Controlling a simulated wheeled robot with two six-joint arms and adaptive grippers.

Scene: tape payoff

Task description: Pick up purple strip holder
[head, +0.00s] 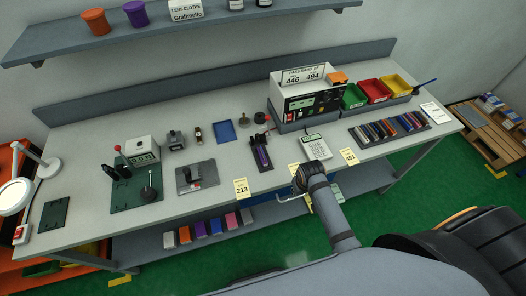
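A purple strip piece (262,157) stands in a small dark holder on the bench, left of the white keypad device. Its fine shape is too small to tell. A grey arm of mine, apparently the left, reaches up from the bottom. Its dark wrist end (308,178) is at the bench's front edge, right of and below the purple piece and apart from it. The fingers are too small and dark to read, and nothing is clearly held. My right gripper is not in view; a large dark part, likely mine, fills the lower right.
A keypad device (317,148) stands near the wrist. Right of it is a rack of coloured strips (390,128), with green, red and yellow bins (374,90) behind. A purple box (200,229) sits on the lower shelf. A blue tray (224,131) lies left.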

